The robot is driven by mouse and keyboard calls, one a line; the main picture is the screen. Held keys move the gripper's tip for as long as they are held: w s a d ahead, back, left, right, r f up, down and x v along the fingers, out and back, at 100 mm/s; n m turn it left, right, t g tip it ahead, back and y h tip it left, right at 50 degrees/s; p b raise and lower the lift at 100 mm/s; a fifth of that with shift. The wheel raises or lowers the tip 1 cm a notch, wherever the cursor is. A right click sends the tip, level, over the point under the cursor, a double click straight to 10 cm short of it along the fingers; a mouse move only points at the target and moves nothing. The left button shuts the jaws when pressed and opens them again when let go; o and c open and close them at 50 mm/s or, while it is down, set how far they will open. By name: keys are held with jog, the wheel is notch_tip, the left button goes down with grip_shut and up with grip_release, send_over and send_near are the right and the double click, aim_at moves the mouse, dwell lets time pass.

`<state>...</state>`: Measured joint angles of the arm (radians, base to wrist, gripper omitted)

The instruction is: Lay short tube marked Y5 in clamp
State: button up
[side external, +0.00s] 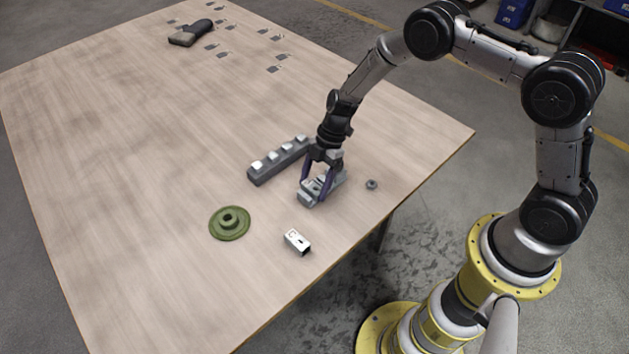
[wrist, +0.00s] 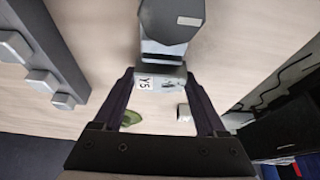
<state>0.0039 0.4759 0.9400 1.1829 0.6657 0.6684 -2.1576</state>
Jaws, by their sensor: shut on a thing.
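My gripper (side external: 317,188) points down at the right part of the table and is shut on the short tube. In the wrist view the tube (wrist: 158,83) shows a white label reading Y5 between the two fingers (wrist: 165,100). A grey block-like fixture, seemingly the clamp (side external: 308,200), is right under and around the fingertips. In the wrist view its grey body (wrist: 172,28) stands directly beyond the tube. The fingers hide much of the tube in the side view. I cannot tell whether the tube rests in the clamp or is just above it.
A dark grey bar with several pale blocks (side external: 262,175) lies just left of my gripper. A green flanged disc (side external: 229,222), a white square tube (side external: 298,241) and a small grey nut (side external: 371,184) lie nearby. Brackets and a dark tool (side external: 190,34) lie far back. The left of the table is clear.

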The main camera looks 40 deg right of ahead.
jog(key=o, duration=1.3)
jog(key=v, duration=1.4)
jog(key=shift+a, duration=0.1)
